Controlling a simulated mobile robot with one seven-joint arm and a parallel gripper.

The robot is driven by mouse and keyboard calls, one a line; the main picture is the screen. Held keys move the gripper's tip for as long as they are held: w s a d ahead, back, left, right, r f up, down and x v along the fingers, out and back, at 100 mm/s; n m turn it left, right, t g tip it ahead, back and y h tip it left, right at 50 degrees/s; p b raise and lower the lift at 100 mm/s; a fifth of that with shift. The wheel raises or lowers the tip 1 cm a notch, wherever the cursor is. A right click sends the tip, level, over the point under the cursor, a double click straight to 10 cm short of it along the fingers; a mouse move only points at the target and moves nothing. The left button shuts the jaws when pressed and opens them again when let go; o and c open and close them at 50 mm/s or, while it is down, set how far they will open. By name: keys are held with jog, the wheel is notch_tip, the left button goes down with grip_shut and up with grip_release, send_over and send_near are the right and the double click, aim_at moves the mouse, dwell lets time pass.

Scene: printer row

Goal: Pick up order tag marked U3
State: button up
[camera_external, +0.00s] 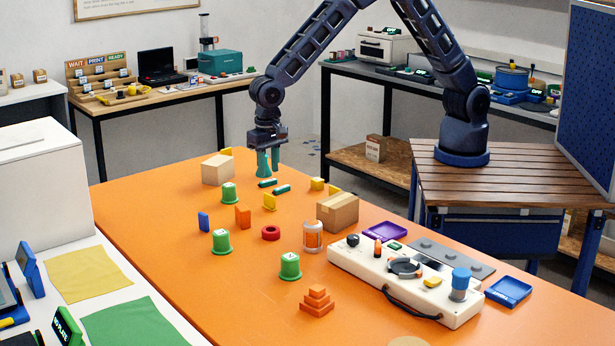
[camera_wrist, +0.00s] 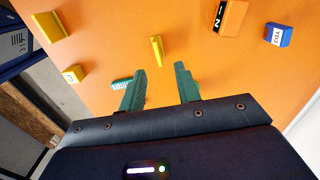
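I cannot read the mark U3 on anything in either view, so I cannot tell which piece is that order tag. Small labelled pieces lie on the orange table: a blue one (camera_wrist: 278,37), a yellow one (camera_wrist: 72,75) and a teal one (camera_wrist: 120,84) with white markings, partly hidden by a finger. Two teal pieces, one of them a teal bar (camera_external: 282,189), lie below my gripper in the external view. My gripper (camera_external: 268,163) points down above the far part of the table. Its teal fingers (camera_wrist: 160,86) are apart with nothing between them.
A cream device (camera_external: 400,280) fills the near right. A wooden rack (camera_external: 98,78) marked WAIT, PRINT, READY stands behind.

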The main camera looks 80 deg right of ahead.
aim_at(270, 197)
jog(key=f, duration=1)
jog(key=shift+s+d+f, duration=0.1)
jog(key=shift+d+f, duration=0.1)
jog(key=shift+d, duration=0.05)
grip_shut()
